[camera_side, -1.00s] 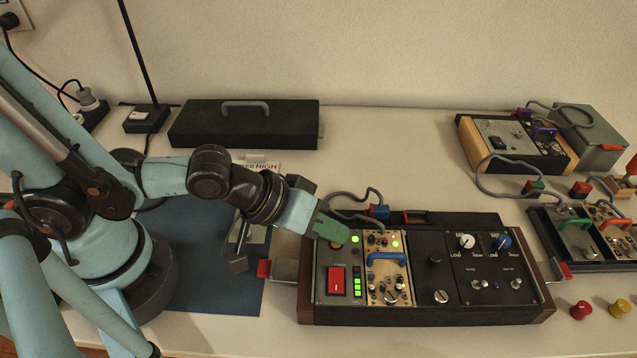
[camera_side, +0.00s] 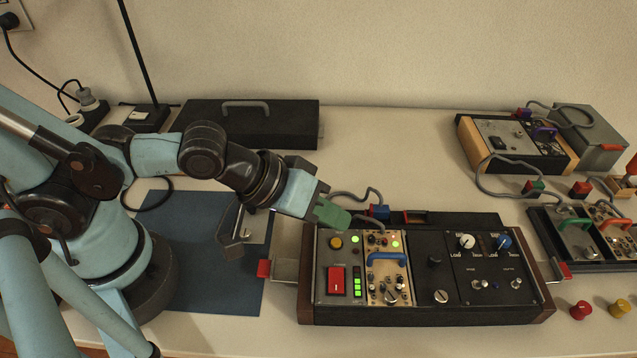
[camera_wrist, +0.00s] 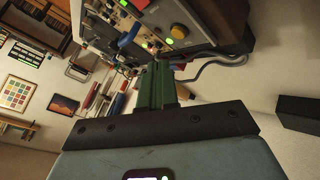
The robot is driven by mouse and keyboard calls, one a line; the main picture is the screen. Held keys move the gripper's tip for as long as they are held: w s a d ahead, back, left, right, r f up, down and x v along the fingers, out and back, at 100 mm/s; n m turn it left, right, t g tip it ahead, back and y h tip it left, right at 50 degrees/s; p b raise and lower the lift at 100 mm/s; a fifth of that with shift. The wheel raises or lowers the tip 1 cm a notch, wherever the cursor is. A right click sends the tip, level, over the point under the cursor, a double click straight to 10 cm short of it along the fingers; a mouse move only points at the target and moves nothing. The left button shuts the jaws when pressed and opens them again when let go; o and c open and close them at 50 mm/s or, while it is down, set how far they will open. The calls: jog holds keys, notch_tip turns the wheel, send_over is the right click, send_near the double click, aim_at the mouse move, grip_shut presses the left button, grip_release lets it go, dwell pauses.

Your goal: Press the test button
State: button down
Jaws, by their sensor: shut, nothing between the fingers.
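A round yellow button (camera_side: 336,242) sits at the upper left of the console's grey left panel (camera_side: 323,268); it also shows in the wrist view (camera_wrist: 180,31). No label beside it is readable, so I cannot confirm that it is the test button. My gripper (camera_side: 334,217) has its green fingers shut with nothing between them. In the side view the fingertips appear just above the button, apart from it. The fingers also show in the wrist view (camera_wrist: 157,88), below the button. A green light (camera_side: 355,239) beside the button is lit.
The panel also carries a red rocker switch (camera_side: 337,281) and a lit green bar display (camera_side: 357,283). A black case (camera_side: 245,135) lies behind.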

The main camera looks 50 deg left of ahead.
jog(key=shift+r, duration=1.65)
jog(key=shift+a, duration=0.15)
jog(key=w+a+r+m+y, duration=0.1)
jog(key=a+y, duration=0.4)
jog(key=a, duration=1.3)
jog(key=shift+w+r+m+g, duration=0.3)
jog(key=shift+w+r+m, duration=0.1)
jog(key=shift+w+m, duration=0.3)
